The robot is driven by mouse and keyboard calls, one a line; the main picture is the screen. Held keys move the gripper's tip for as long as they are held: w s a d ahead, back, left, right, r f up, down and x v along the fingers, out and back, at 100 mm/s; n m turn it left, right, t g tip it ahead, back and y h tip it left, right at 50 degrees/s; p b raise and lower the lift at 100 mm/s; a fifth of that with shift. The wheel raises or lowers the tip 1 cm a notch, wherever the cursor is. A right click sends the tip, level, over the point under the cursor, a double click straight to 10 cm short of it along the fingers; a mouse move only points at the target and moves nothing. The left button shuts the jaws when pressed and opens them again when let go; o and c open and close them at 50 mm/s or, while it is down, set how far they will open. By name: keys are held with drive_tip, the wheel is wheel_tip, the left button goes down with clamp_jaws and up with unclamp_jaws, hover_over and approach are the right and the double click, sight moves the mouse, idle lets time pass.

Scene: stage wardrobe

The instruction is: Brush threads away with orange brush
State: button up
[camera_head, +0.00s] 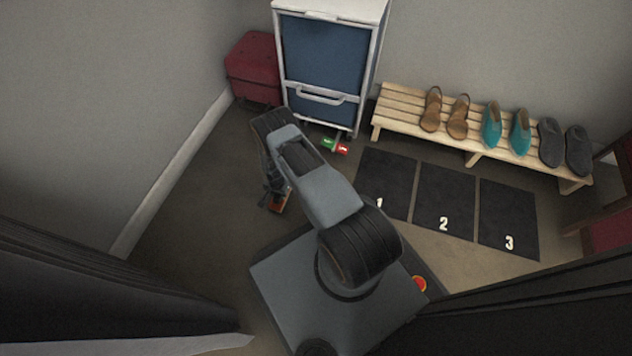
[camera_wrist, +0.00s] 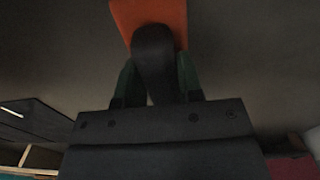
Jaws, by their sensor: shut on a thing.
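The orange brush (camera_wrist: 176,14) is at the top middle of the wrist view, with a dark rounded part between my fingers. My gripper (camera_wrist: 155,85) is shut on it, with a green-tinged finger on each side. In the head view my gripper (camera_head: 270,193) hangs low over the floor left of my base, and a bit of the orange brush (camera_head: 279,205) shows beneath it. My arm hides much of the gripper there. I cannot tell whether the brush touches the floor.
A wooden bench (camera_head: 400,112) with several shoes stands behind three numbered dark mats (camera_head: 444,200). Floor on the left is clear.

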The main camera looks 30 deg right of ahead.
drive_tip(key=shift+w+a, duration=0.3)
drive_tip(key=shift+w, duration=0.05)
drive_tip(key=r, duration=0.1)
drive_tip(key=r+p, duration=0.1)
drive_tip(key=r, duration=0.1)
drive_tip(key=shift+d+r, duration=0.2)
drive_tip(key=shift+d, duration=0.05)
drive_tip(key=shift+a+r+p, duration=0.25)
drive_tip(key=shift+r+p, duration=0.35)
drive_tip(key=shift+p, duration=0.2)
drive_tip(key=shift+d+r+p, duration=0.1)
drive_tip(key=shift+r+p, duration=1.2)
drive_tip(key=shift+r, duration=0.7)
